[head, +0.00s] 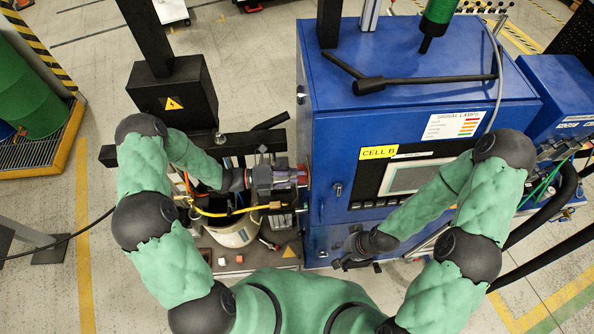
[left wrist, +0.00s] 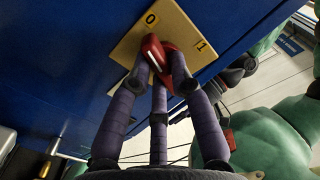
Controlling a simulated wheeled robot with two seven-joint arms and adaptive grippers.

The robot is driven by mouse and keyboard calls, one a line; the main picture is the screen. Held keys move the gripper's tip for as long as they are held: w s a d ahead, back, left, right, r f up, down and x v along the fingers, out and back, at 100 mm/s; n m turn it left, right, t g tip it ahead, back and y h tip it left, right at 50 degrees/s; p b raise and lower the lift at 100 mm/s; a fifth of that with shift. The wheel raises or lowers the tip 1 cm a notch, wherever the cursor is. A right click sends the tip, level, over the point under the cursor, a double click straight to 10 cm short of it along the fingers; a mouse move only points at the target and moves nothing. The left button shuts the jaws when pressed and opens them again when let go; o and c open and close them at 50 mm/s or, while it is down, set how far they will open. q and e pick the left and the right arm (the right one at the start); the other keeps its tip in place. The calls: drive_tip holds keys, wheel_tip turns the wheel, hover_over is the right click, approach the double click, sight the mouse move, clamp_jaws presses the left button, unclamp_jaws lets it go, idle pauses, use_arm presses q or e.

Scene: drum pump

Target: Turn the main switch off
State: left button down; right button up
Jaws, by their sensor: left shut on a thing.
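The main switch is a red rotary handle (left wrist: 157,58) on a yellow plate marked 0 and 1 (left wrist: 181,28), fixed to the blue cabinet's side. In the left wrist view the handle's visible upper end points toward the 0 mark. My left gripper (left wrist: 162,75) is shut on the red handle, with its purple-grey fingers on both sides of it. In the head view my left gripper (head: 300,176) is against the cabinet's left side, and it mostly hides the switch. My right gripper (head: 358,262) hangs empty in front of the cabinet, with its fingers apart.
The blue cabinet (head: 420,60) carries a screen (head: 412,177) and a dark lever on top. A black box with a warning sign (head: 173,100) stands left of it. A white bucket (head: 233,233) and cables lie below my left arm. Green drums (head: 30,95) stand far left.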

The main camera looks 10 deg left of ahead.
use_arm(q)
drive_tip(key=shift+w+r+n, duration=0.1)
drive_tip(key=shift+r+n, duration=0.25)
drive_tip(key=shift+n, duration=0.35)
drive_tip(key=shift+p, duration=0.35)
drive_tip(key=shift+w+a+n+p, duration=0.1)
drive_tip(key=shift+n+p, duration=0.25)
drive_tip(key=shift+n, duration=0.75)
drive_tip(key=c, duration=1.1)
unclamp_jaws()
drive_tip(key=shift+c, duration=0.2)
drive_tip(key=shift+s, duration=0.25)
